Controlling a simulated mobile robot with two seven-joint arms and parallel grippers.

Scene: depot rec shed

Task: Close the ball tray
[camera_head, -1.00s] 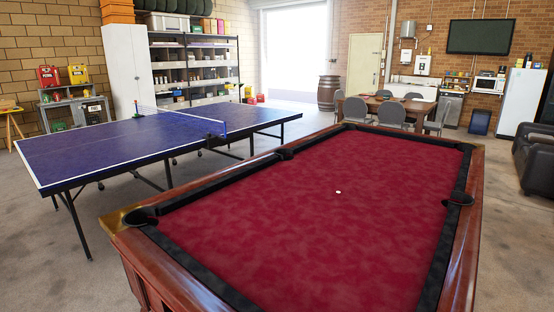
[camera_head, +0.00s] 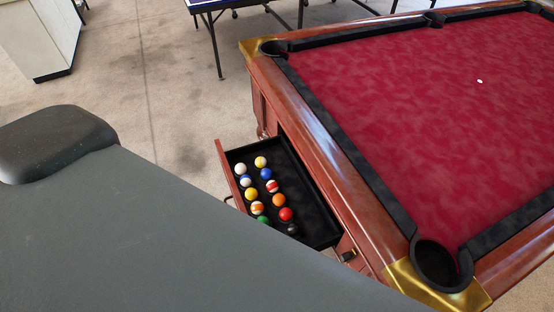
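The ball tray (camera_head: 316,222) is a black-lined drawer with a reddish wooden front (camera_head: 228,172). It sticks out open from the end of the pool table (camera_head: 317,148). Several pool balls lie in it, among them a red ball (camera_head: 286,214), a yellow ball (camera_head: 260,162) and a white ball (camera_head: 240,169). A handle shows in part on the outer face of the front. A large grey surface in front hides the tray's near corner. Neither of my grippers is in view.
The large dark grey surface (camera_head: 180,240) fills the lower left, with a rounded dark pad (camera_head: 55,143) on it; it may be part of me. Bare concrete floor (camera_head: 170,95) lies left of the tray. The table tennis table (camera_head: 212,5) stands behind. A pale cabinet (camera_head: 40,38) stands at upper left.

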